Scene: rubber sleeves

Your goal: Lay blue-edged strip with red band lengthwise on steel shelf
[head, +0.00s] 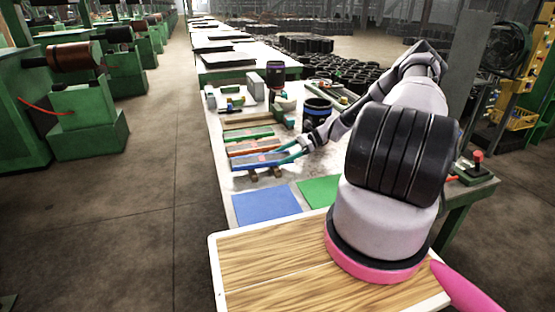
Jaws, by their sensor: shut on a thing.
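The blue-edged strip (255,163) is a long, thin grey piece with a reddish band near its middle, at the left part of the table. My gripper (288,154), with teal fingers, is shut on it at its right end. Small brown blocks (252,176) show just under the strip; I cannot tell if it touches them. An orange-edged strip (250,148) and a green-edged strip (247,134) lie just behind it, roughly parallel. I cannot make out for sure which surface is the steel shelf.
A blue mat (266,205) and a green mat (319,190) lie flat on the table in front of the strips. A dark round container (317,112) stands behind my gripper. Grey blocks and small tools crowd the back. Bare table (232,185) shows at the left edge.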

